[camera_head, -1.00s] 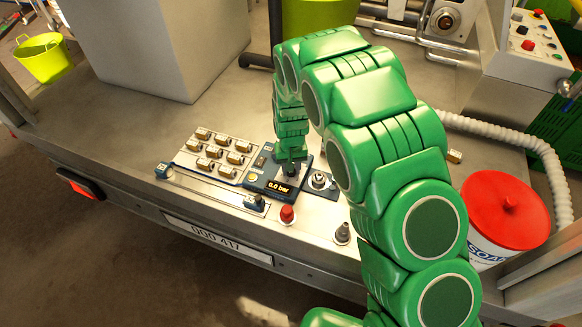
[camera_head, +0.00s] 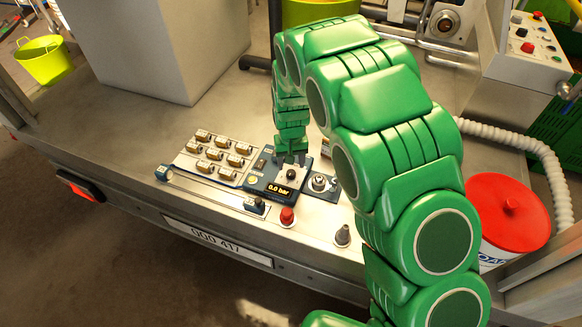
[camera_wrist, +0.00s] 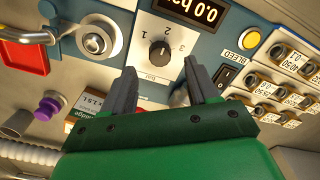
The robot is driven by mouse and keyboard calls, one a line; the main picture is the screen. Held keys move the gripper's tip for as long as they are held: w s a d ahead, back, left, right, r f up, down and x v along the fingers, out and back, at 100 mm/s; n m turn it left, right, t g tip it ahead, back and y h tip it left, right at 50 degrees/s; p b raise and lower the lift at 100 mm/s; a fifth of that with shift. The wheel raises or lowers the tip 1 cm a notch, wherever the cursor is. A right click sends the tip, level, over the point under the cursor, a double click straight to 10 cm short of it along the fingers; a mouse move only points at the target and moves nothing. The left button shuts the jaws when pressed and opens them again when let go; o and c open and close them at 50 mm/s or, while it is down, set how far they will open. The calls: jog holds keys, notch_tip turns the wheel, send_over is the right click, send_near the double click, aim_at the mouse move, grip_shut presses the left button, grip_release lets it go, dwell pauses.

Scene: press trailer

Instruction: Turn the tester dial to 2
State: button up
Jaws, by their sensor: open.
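The tester (camera_head: 258,182) is a blue box with a "0.0 bar" display, standing on the metal deck. Its black round dial (camera_wrist: 160,52) sits on a light plate marked 1, 2 and 3 in the wrist view. It also shows as a small dark knob in the head view (camera_head: 292,174). The mark on the knob is too small for me to be sure which number it points to. My gripper (camera_wrist: 162,82) is open and empty. Its two fingers are apart on either side of the line to the dial, short of it and not touching it.
A tray (camera_head: 183,162) of several small labelled blocks lies left of the tester. A red knob (camera_head: 287,215), a round metal fitting (camera_head: 319,183) and a grey cone (camera_head: 342,234) stand close by. A red-lidded soap tub (camera_head: 507,213) is at the right.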

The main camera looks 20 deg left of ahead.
aim_at(293, 173)
jog(key=shift+r, duration=1.75)
jog(key=shift+d+r, duration=0.2)
jog(key=shift+d, duration=0.05)
jog(key=s+d+r+m, duration=0.2)
jog(key=s+d+r, duration=0.2)
jog(key=d+r, duration=0.65)
jog(key=s+d+r+m, duration=0.1)
jog(key=s+d+r, duration=0.45)
jog(key=d, duration=0.75)
jog(key=s+d+r+m, duration=0.1)
jog(key=s+d+r, duration=0.2)
jog(key=s, duration=0.4)
jog(key=s+d+r+m+g, duration=0.1)
jog(key=s+d+r, duration=0.2)
jog(key=s+d, duration=0.3)
jog(key=s+d+r+m, duration=0.1)
jog(key=s+d, duration=0.4)
jog(key=s, duration=0.5)
jog(key=shift+r+g, duration=0.4)
jog(key=shift+r, duration=0.5)
